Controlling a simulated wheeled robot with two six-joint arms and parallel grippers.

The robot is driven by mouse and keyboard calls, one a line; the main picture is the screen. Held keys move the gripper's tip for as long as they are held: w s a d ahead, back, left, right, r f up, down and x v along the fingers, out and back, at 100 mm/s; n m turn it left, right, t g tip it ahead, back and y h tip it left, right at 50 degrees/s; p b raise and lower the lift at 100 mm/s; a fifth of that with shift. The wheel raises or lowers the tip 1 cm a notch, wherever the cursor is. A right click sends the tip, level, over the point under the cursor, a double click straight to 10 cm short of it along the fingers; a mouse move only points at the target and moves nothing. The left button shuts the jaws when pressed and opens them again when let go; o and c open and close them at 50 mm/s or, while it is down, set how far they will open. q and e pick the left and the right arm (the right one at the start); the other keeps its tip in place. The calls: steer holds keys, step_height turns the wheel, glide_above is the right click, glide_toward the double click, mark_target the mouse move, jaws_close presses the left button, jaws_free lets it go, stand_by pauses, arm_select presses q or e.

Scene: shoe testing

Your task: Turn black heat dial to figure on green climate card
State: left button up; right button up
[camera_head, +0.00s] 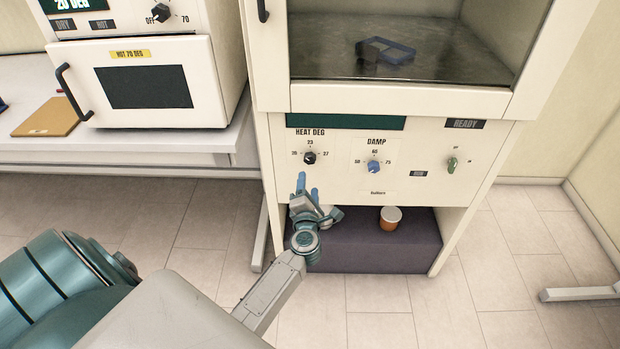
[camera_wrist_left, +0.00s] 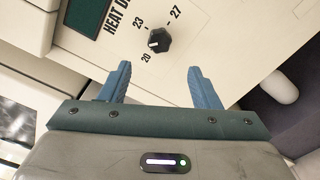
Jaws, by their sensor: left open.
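The black heat dial (camera_head: 309,158) is on the front panel under HEAT DEG, with 20, 23 and 27 around it. In the left wrist view the black heat dial (camera_wrist_left: 159,40) has a white mark facing the 20 and 23 side; its exact setting is unclear. My left gripper (camera_head: 308,187) is open and empty, just below the dial and apart from it. In the left wrist view its blue fingers (camera_wrist_left: 159,68) are spread, with the dial beyond the gap. A dark green strip (camera_head: 345,122) above the dial shows no readable figure. I cannot make out a separate green climate card.
A blue DAMP dial (camera_head: 374,167) and a green knob (camera_head: 452,164) are to the right. An orange cup (camera_head: 390,218) stands on the dark block (camera_head: 425,250) below.

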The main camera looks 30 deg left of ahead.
mark_target(310, 161)
arm_select(q)
steer(key=shift+n, duration=0.5)
steer(key=x, duration=0.9)
steer(key=shift+w+r, duration=0.1)
steer(key=shift+w, duration=0.1)
steer(key=shift+w+a, duration=0.3)
steer(key=shift+w, duration=0.3)
arm_select(e)
steer(key=shift+s+d+f, duration=0.1)
steer(key=shift+s+f, duration=0.15)
steer(key=shift+f, duration=0.25)
steer(key=shift+w, duration=0.1)
